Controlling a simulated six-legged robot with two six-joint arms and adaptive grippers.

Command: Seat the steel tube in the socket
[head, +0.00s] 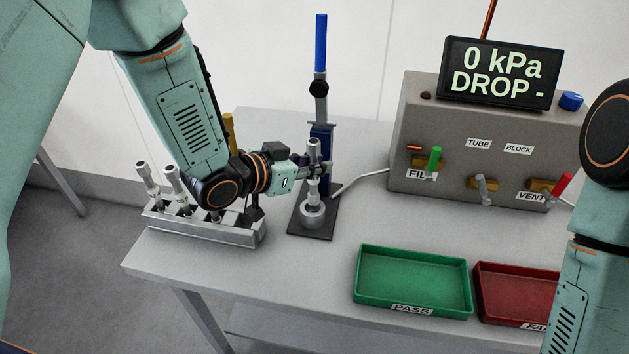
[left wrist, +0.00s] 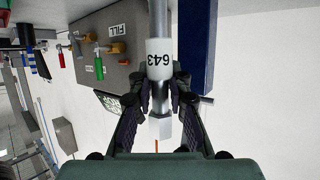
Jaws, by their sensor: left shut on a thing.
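A steel tube (head: 313,148) stands upright at the black stand's base, directly over a round metal socket (head: 313,219). My left gripper (head: 311,171) is shut on the tube from the left side. In the left wrist view, the tube (left wrist: 161,20) runs between the two dark fingers of my left gripper (left wrist: 160,92). It carries a white label reading 643 (left wrist: 159,58). Its lower end meets or nearly meets the socket; I cannot tell how deep it sits. My right arm shows at the right edge, but its gripper is out of view.
A blue-handled press post (head: 320,95) rises just behind the tube. A metal rack (head: 205,231) with several tubes stands at left. A green PASS tray (head: 413,279) and a red FAIL tray (head: 517,292) lie front right. A grey valve box (head: 460,150) reads 0 kPa.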

